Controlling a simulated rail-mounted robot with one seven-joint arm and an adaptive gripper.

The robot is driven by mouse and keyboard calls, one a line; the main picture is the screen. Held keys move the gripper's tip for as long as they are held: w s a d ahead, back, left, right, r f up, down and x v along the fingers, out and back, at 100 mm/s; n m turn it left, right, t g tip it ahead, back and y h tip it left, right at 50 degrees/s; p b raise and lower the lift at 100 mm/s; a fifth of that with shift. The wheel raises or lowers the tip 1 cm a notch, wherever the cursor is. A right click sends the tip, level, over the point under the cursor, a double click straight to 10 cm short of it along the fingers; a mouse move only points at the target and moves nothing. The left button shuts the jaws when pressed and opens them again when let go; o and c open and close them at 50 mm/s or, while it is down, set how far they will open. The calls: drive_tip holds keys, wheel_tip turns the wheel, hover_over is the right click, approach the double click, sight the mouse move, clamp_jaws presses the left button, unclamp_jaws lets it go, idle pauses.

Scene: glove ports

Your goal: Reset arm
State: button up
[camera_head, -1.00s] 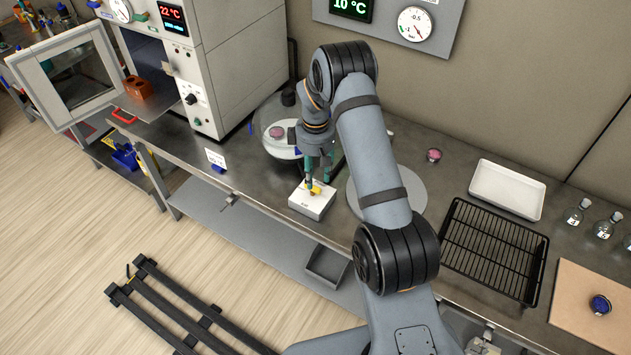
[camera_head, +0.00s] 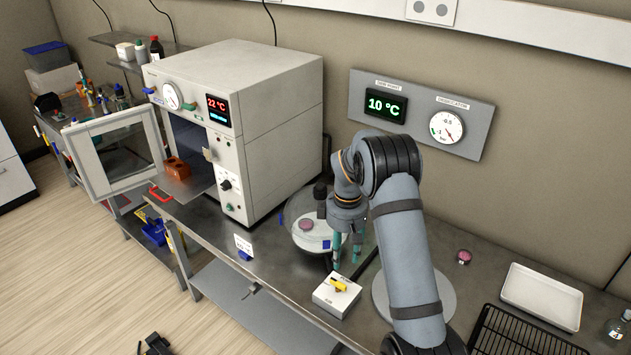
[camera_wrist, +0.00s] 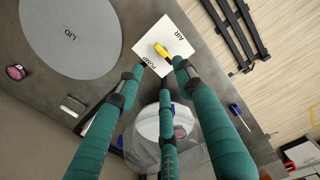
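My gripper (camera_head: 346,260) has teal fingers that hang down over the bench between a glass vessel and a white valve box. In the wrist view the fingertips of my gripper (camera_wrist: 158,78) stand apart with nothing between them, so it is open and empty. My grey arm (camera_head: 405,245) reaches over the bench from the lower right. The white valve box (camera_head: 330,300) carries a yellow handle (camera_head: 340,285), which is clear of the fingers. The wrist view shows the box (camera_wrist: 178,28) with the words AIR and PUMP, and the yellow handle (camera_wrist: 163,50).
The glass desiccator (camera_head: 307,226) stands behind my gripper, with a pink dish inside. Its round lid (camera_head: 445,285) lies flat to the right. An oven (camera_head: 265,110) with an open door (camera_head: 118,155) stands left. A white tray (camera_head: 541,296) and a black rack (camera_head: 515,338) lie right.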

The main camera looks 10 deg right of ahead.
sight(338, 286)
wheel_tip(338, 286, down, 12)
drive_tip(key=shift+r, duration=0.25)
drive_tip(key=shift+r+n+p, duration=0.3)
drive_tip(key=shift+p, duration=0.5)
drive_tip(key=shift+w+n, duration=0.1)
drive_tip(key=shift+n, duration=0.2)
drive_tip(key=shift+r, duration=0.15)
drive_tip(key=shift+r+b, duration=0.3)
drive_tip(key=shift+r, duration=0.1)
